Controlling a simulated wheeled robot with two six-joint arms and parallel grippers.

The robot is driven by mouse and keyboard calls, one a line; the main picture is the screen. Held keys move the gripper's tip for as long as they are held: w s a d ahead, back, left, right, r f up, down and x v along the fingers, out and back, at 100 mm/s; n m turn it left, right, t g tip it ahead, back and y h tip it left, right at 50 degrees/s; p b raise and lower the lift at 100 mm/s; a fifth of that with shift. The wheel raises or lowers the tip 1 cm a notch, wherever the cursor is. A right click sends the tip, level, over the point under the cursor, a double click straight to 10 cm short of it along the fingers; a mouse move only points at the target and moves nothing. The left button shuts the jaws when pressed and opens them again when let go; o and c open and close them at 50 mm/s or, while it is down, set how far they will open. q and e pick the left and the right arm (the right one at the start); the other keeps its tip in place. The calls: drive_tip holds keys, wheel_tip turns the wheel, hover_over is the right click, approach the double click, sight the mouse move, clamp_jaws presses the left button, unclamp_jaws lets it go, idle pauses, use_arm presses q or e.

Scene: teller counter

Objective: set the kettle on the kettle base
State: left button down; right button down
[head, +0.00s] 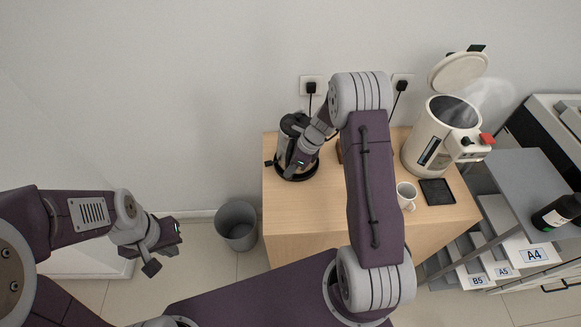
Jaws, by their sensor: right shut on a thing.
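The kettle (285,155), dark-topped with a greyish body, is upright at the left end of the wooden cabinet top in the head view. My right gripper (298,163) is shut on it from the front right and hides part of its side. The black round kettle base (312,174) shows as a dark rim directly under the kettle. I cannot tell whether the kettle touches it or is slightly above. My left gripper (166,250) is open and empty, out over the floor at the left, away from the cabinet.
A cream water boiler (428,140) with raised lid and steam stands at the cabinet's right. A white mug (405,193) and black tray (437,192) sit in front of it. A grey bin (237,222) stands left of the cabinet. Two wall sockets (311,80) hold plugs behind.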

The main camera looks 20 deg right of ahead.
drive_tip(key=c, duration=1.6)
unclamp_jaws()
drive_tip(key=shift+o, duration=0.3)
drive_tip(key=p+v, duration=0.9)
drive_tip(key=v, duration=0.2)
drive_tip(key=shift+f, duration=0.1)
